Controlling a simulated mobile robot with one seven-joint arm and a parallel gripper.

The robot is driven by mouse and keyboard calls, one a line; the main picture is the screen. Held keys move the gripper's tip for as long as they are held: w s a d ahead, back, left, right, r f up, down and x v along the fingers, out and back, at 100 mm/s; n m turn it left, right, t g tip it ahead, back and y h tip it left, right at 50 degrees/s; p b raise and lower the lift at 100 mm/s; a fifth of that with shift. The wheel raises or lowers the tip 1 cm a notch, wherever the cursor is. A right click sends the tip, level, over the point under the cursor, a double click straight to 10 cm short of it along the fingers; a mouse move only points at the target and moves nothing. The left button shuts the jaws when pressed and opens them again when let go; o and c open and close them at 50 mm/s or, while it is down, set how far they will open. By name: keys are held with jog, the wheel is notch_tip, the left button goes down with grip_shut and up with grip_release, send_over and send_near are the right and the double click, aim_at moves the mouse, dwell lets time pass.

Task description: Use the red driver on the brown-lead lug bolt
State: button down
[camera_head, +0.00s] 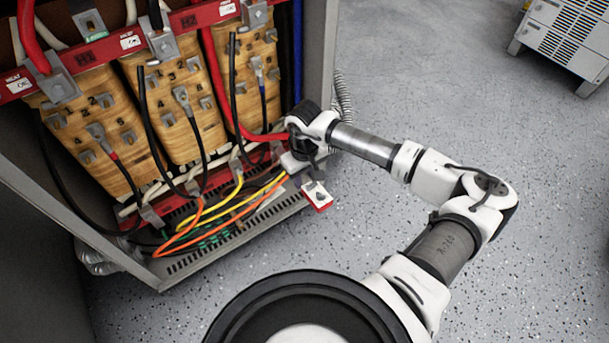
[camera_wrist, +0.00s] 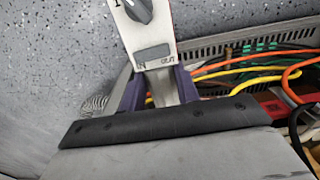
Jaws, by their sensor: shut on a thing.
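My gripper (camera_head: 303,172) is at the right front corner of the open cabinet, low down by the floor. In the wrist view its two purple fingers (camera_wrist: 158,88) are closed around the grey shank of a tool. The tool, taken as the red driver (camera_head: 318,196), has red edges, a pale face and a dark knob. In the wrist view the driver (camera_wrist: 150,50) points up and away, with "IN" and "OUT" marks on its face. Grey lugs (camera_head: 97,137) with bolts sit on the wooden coil fronts.
The cabinet's vented sill (camera_head: 200,255) carries loose orange (camera_head: 180,240), yellow (camera_head: 240,205) and green leads. Black leads (camera_head: 150,130) hang before the coils. A ribbed conduit (camera_head: 343,100) runs beside the cabinet. Speckled floor (camera_head: 430,60) is free to the right; a vented unit (camera_head: 565,40) stands far back.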

aim_at(315, 190)
jog(key=shift+s+d+b, duration=0.15)
jog(key=shift+s+d, duration=0.55)
jog(key=shift+s, duration=0.2)
jog(key=shift+s+d+b, duration=0.15)
jog(key=shift+s+d, duration=0.5)
jog(key=shift+s, duration=0.25)
